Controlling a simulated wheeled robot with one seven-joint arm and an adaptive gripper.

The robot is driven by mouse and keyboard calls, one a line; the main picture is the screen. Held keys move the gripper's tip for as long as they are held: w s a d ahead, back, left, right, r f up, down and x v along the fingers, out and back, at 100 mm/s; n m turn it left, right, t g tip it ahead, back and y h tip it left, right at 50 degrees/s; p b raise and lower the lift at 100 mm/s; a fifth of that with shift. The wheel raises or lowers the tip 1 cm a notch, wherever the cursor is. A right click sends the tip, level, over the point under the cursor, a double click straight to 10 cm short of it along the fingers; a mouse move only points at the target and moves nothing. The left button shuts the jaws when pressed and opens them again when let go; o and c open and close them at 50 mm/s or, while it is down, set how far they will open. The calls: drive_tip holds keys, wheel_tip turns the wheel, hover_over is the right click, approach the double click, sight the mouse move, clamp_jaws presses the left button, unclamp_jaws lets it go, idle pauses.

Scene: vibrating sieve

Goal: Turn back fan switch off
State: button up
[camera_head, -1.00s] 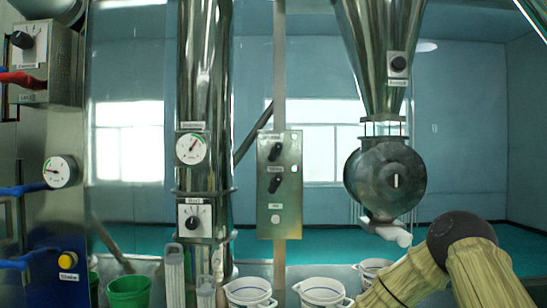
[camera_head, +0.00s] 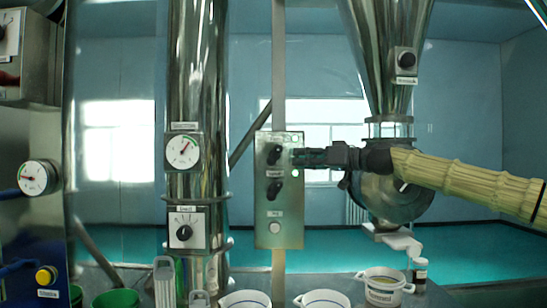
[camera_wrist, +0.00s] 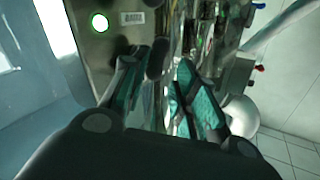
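A metal switch panel (camera_head: 279,210) hangs on a post in the middle of the head view. It has an upper dark knob (camera_head: 273,155), a lower dark knob (camera_head: 274,190) and a round button (camera_head: 274,228). The labels are too small to read, so I cannot tell which is the back fan switch. My gripper (camera_head: 298,156) reaches in from the right, its tips beside the upper knob. In the wrist view my gripper (camera_wrist: 160,80) has its two fingers apart, with a dark knob (camera_wrist: 157,58) near the left fingertip. Contact is unclear. A green-lit button (camera_wrist: 99,22) shows too.
A steel column with a gauge (camera_head: 183,152) and a knob box (camera_head: 186,229) stands left of the panel. A steel hopper (camera_head: 385,45) is at the right, partly behind my arm. White buckets (camera_head: 383,287) and a green bucket (camera_head: 116,299) stand below.

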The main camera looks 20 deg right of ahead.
sight(275, 154)
drive_tip(key=p+x, duration=0.1)
drive_tip(key=x, duration=0.2)
drive_tip(key=r+p+x, duration=0.1)
drive_tip(key=x, duration=0.2)
drive_tip(key=p+x, duration=0.1)
drive_tip(key=x, duration=0.3)
drive_tip(key=shift+w+d+r, duration=0.2)
drive_tip(key=shift+r, duration=0.05)
clamp_jaws()
